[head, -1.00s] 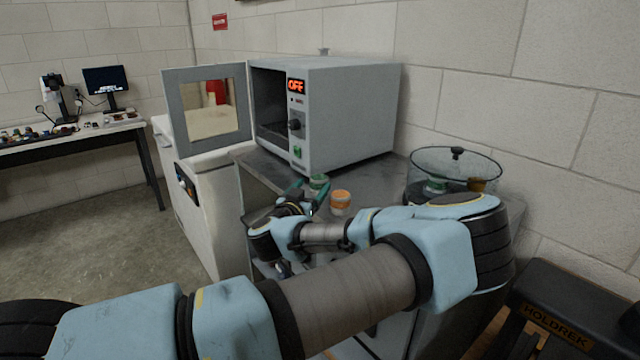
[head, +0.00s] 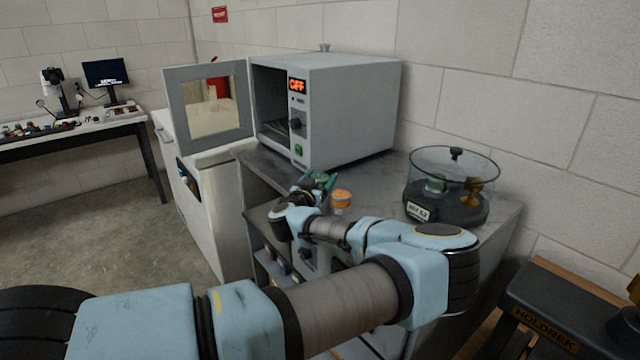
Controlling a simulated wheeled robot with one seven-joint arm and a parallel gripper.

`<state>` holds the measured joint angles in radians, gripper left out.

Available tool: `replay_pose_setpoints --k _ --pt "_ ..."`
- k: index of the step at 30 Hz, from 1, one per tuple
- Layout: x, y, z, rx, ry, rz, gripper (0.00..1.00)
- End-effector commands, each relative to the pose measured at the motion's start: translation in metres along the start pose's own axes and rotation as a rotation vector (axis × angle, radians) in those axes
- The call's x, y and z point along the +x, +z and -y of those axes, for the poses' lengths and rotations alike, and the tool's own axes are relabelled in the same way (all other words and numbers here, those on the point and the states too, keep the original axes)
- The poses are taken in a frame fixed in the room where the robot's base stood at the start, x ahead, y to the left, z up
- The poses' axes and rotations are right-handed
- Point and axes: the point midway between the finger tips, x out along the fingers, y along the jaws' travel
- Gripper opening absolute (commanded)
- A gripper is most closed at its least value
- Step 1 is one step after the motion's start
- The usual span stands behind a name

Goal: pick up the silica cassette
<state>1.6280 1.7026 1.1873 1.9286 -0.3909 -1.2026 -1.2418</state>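Two small round canisters stand on the grey bench top in the head view. One is green with a pale band (head: 320,178); the other is orange and white (head: 341,199). No readable label shows which of them is the silica cassette. My gripper (head: 318,181) is at the green canister, with its teal fingertips apart on either side of it. I cannot tell whether the fingers touch it. The orange canister stands just right of my gripper, apart from it. My wrist hides part of the bench in front.
An oven (head: 345,110) reading OFF stands behind with its door (head: 207,105) swung open to the left. A glass-covered dark desiccator (head: 447,210) at the right holds a green canister and a brass-coloured object. A black HOLDREK case (head: 560,310) lies at lower right.

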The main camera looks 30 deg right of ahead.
Motion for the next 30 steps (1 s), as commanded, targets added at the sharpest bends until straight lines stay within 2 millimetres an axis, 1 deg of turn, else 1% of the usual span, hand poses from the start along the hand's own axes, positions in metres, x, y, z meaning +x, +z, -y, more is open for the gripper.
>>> replay_pose_setpoints --k 1,2,15,18,30 --pt "-0.0001 0.0000 -0.0001 0.000 0.000 0.000 0.70" --pt "-0.0001 0.0000 -0.0001 0.000 0.000 0.000 0.67" --pt "-0.0003 0.0000 -0.0001 0.000 0.000 0.000 0.18" --pt "-0.0003 -0.0003 -0.0001 0.000 0.000 0.000 0.08" --pt "-0.0014 -0.0026 -0.0002 -0.002 -0.002 -0.002 0.08"
